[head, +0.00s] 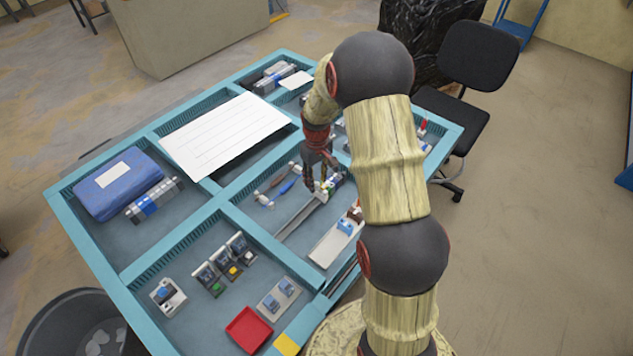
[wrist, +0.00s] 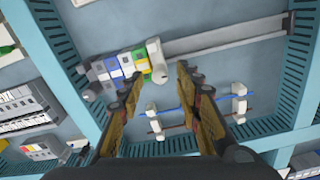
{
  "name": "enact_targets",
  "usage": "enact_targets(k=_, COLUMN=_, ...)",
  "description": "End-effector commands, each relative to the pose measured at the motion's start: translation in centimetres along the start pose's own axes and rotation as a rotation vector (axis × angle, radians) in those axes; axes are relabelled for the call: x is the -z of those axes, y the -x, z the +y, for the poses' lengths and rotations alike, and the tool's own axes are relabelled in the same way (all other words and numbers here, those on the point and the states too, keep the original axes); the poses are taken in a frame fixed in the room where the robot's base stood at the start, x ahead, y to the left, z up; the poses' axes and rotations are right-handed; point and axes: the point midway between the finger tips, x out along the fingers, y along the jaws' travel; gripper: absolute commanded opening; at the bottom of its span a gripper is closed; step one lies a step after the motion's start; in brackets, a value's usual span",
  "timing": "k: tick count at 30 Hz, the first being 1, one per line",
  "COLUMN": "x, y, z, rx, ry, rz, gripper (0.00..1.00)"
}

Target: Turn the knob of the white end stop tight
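The white end stop (wrist: 155,58) sits on a grey rail at the end of a row of coloured terminal blocks (wrist: 118,67), beside the green one. Its knob cannot be told apart clearly. My gripper (wrist: 159,76) is open, its two fingertips apart near the end stop, one on each side of it in the wrist view. Nothing is held between them. In the head view my gripper (head: 318,178) points down over the block end of the rail, and the end stop is mostly hidden by the fingers.
The bare rail (wrist: 225,38) runs right in the wrist view. A white sheet (head: 222,135) lies across neighbouring compartments. A white plate with blue part (head: 335,240) lies nearby.

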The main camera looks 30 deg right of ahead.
Motion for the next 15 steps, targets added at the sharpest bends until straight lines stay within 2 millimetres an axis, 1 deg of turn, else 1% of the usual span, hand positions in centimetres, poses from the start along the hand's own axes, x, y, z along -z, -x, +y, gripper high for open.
enact_targets(k=1, x=0.0, y=-0.41, z=-0.01, rx=0.0, ry=0.0, rz=0.0, gripper=0.34)
enact_targets(k=4, x=0.03, y=-0.8, z=0.01, rx=0.0, ry=0.0, rz=0.001, gripper=0.34)
enact_targets(k=11, x=0.04, y=-0.86, z=0.01, rx=-0.001, ry=0.0, rz=0.001, gripper=0.34)
enact_targets(k=12, x=0.04, y=-0.86, z=0.01, rx=-0.001, ry=0.0, rz=0.001, gripper=0.34)
enact_targets(k=15, x=0.04, y=-0.85, z=0.01, rx=-0.001, ry=0.0, rz=0.001, gripper=0.28)
